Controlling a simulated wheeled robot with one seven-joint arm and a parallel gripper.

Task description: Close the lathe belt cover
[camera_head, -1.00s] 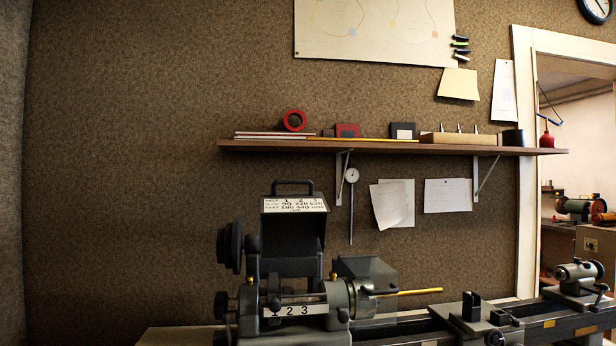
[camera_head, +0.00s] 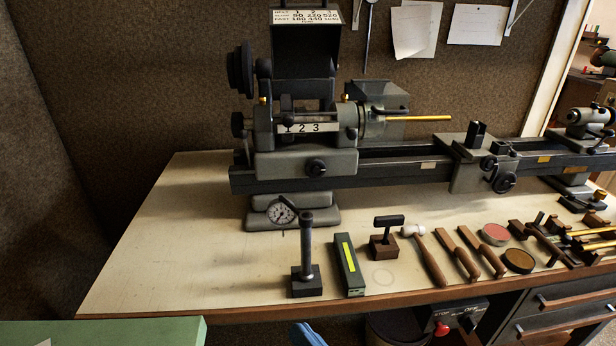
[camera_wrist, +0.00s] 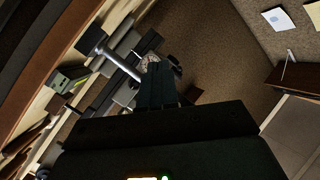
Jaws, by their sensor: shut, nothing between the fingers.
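The lathe belt cover (camera_head: 306,58) is a dark box-like lid standing raised above the headstock, with a speed chart plate near its top. The lathe bench appears tilted beyond and left of the fingers there. The cover cannot be made out clearly in that view.
The bench (camera_head: 180,230) is bare at the left. Along its front stand a dark post on a block (camera_head: 306,270), a green-grey bar (camera_head: 348,268), mallets and round tins. A green surface (camera_head: 140,332) lies at the lower left. The lathe bed (camera_head: 400,165) runs right.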

